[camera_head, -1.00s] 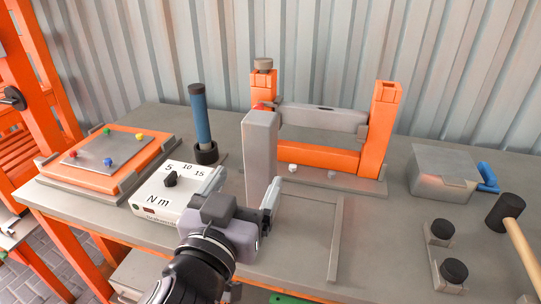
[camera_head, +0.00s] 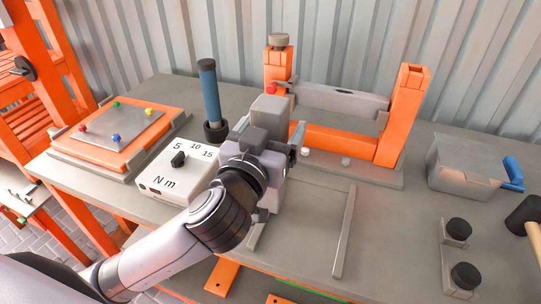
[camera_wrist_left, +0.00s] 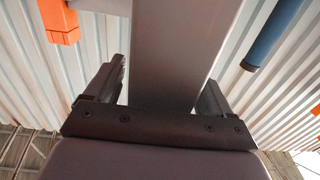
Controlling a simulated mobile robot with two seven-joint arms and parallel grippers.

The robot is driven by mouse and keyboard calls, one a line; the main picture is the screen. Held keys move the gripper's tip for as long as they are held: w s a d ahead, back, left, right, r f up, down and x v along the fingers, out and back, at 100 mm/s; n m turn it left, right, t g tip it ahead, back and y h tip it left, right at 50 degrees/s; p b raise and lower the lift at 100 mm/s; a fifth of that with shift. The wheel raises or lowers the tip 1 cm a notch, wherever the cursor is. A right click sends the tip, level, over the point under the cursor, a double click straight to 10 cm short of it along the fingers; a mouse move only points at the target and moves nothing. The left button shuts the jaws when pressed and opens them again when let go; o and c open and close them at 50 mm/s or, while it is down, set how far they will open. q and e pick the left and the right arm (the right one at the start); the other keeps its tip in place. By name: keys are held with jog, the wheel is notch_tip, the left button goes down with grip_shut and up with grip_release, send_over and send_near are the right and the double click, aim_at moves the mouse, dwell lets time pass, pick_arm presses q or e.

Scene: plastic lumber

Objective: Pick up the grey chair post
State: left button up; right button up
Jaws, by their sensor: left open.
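The grey chair post (camera_head: 271,106) stands upright on the bench, left of the orange frame. In the head view my left gripper and arm hide most of its lower part. My left gripper (camera_head: 268,138) is at the post with its fingers open. In the left wrist view the post (camera_wrist_left: 180,45) rises between the two fingers of the gripper (camera_wrist_left: 165,88), with a gap showing beside the left finger. The right finger looks close to the post; I cannot tell whether it touches. My right gripper is not in view.
The orange frame (camera_head: 403,115) with a grey crossbar (camera_head: 340,101) stands behind and right. A blue-handled tool (camera_head: 209,90) and the torque box (camera_head: 181,170) are close on the left. A grey bin (camera_head: 464,165) and a hammer (camera_head: 522,213) lie right.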

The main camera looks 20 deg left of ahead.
pick_arm(q)
jog(key=shift+w, duration=0.25)
grip_shut()
jog(key=shift+r, duration=0.1)
